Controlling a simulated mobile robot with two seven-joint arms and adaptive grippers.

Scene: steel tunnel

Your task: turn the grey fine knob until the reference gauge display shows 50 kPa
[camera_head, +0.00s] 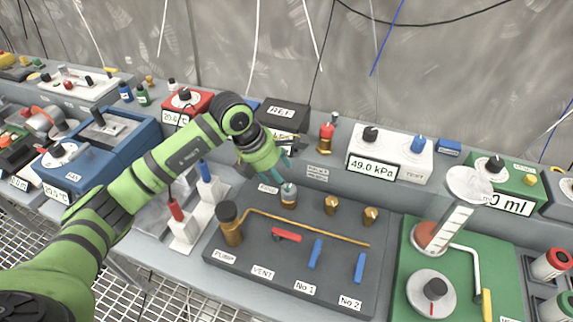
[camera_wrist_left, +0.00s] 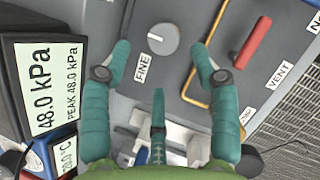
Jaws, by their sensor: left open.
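The grey fine knob (camera_wrist_left: 163,39) sits on the dark panel beside its FINE label, with a white pointer line on its face. In the head view the knob (camera_head: 289,197) is just below my left fingertips. My left gripper (camera_wrist_left: 160,60) is open, its teal fingers spread on either side of the knob's line, with the knob ahead of them; contact does not show. The reference gauge (camera_head: 282,115), a dark box marked REF, stands behind my gripper. Its display (camera_wrist_left: 45,88) reads 48.0 kPa in the wrist view, with PEAK 48.0 kPa. My right gripper is not in view.
A white test gauge (camera_head: 390,152) reads 49.0 kPa. The panel holds a brass pump (camera_head: 230,224), a red vent lever (camera_head: 286,235), two blue levers and a brass pipe. A green syringe stand (camera_head: 440,260) is at right, a blue unit (camera_head: 100,140) at left.

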